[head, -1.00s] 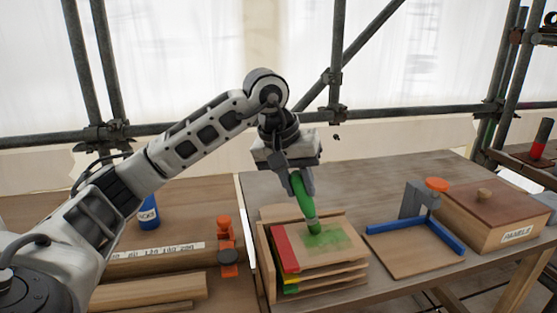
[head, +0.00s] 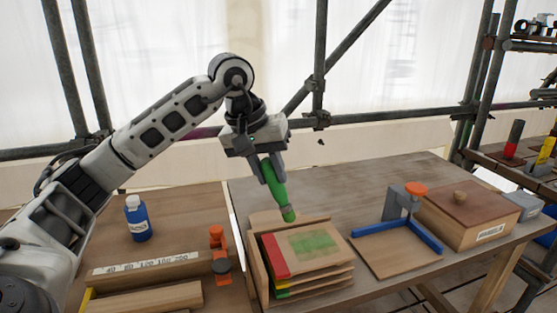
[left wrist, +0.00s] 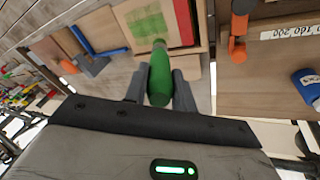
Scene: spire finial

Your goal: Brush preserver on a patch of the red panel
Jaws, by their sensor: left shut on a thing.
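My left gripper (head: 267,172) is shut on a green-handled brush (head: 276,185), which points down with its tip near the back edge of the panel rack. The same brush (left wrist: 160,78) shows between the fingers in the left wrist view. The red-marked panel (head: 275,257) lies on top of a stack in a wooden rack and has a red strip along its left side. A green patch (head: 311,243) covers part of its face; it also shows in the left wrist view (left wrist: 147,23). The brush tip appears clear of the patch. My right gripper is not in view.
A blue bottle (head: 138,222) with a white cap stands on the left bench near a numbered strip (head: 150,264). A board with blue fences (head: 398,250) and a lidded wooden box (head: 470,215) are to the right. Scaffold poles stand behind.

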